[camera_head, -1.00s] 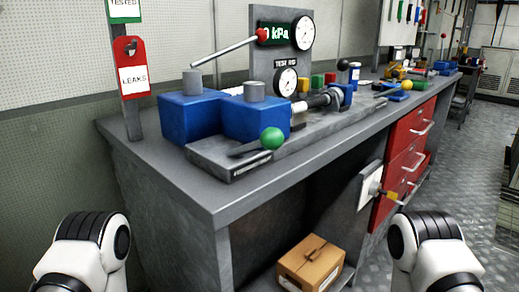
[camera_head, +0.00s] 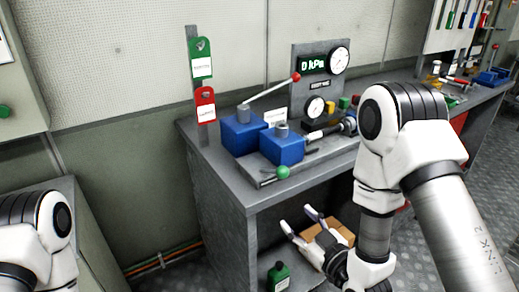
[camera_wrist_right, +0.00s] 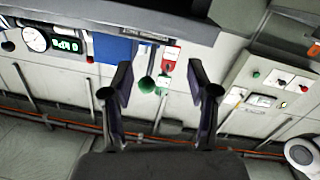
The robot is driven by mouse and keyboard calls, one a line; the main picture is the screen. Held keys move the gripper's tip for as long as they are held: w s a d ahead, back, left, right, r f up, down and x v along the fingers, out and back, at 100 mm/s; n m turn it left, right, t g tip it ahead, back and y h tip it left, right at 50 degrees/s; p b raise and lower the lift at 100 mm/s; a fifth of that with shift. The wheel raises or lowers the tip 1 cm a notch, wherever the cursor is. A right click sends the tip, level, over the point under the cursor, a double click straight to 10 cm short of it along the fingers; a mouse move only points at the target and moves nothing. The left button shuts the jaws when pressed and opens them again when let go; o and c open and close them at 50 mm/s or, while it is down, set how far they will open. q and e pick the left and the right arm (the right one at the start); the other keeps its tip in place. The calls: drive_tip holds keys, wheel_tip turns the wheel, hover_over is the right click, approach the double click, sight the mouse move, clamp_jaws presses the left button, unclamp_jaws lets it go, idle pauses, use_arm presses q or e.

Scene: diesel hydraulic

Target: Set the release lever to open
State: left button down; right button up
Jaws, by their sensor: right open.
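The test rig has a short lever with a green ball knob (camera_head: 282,172) at the front edge of its base plate, low and nearly flat. The green knob also shows in the right wrist view (camera_wrist_right: 147,84), between the fingers in the picture. A longer lever with a red knob (camera_head: 296,77) slants up over the blue blocks (camera_head: 242,133). No label naming the release lever is readable. My right gripper (camera_head: 297,217) is open and empty, below and in front of the bench top, apart from the green knob. My left gripper is out of view; only my left arm shows.
The grey bench (camera_head: 222,180) has an overhanging front edge above the right gripper. A cardboard box (camera_head: 328,235) and a green bottle (camera_head: 278,275) are low by the bench. Green (camera_head: 202,60) and red (camera_head: 205,105) tags hang on a post. Gauges (camera_head: 338,60) stand behind.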

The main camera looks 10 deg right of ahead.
drive_tip(key=p, duration=0.3)
approach(286, 175)
drive_tip(key=x, duration=0.3)
drive_tip(key=shift+w+a+f+t, duration=0.15)
drive_tip(key=shift+w+t, duration=0.05)
drive_tip(key=shift+w, duration=0.4)
drive_tip(key=shift+w+a+f+t, duration=0.1)
drive_tip(key=shift+w+t, duration=0.1)
drive_tip(key=shift+w, duration=0.35)
drive_tip(key=p+x, duration=0.1)
drive_tip(key=x, duration=0.5)
drive_tip(key=shift+a, duration=0.1)
drive_tip(key=shift+w+f, duration=0.1)
drive_tip(key=shift+w, duration=0.05)
drive_tip(key=shift+c, duration=0.7)
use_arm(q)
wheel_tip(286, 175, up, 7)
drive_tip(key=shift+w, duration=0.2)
use_arm(e)
clamp_jaws()
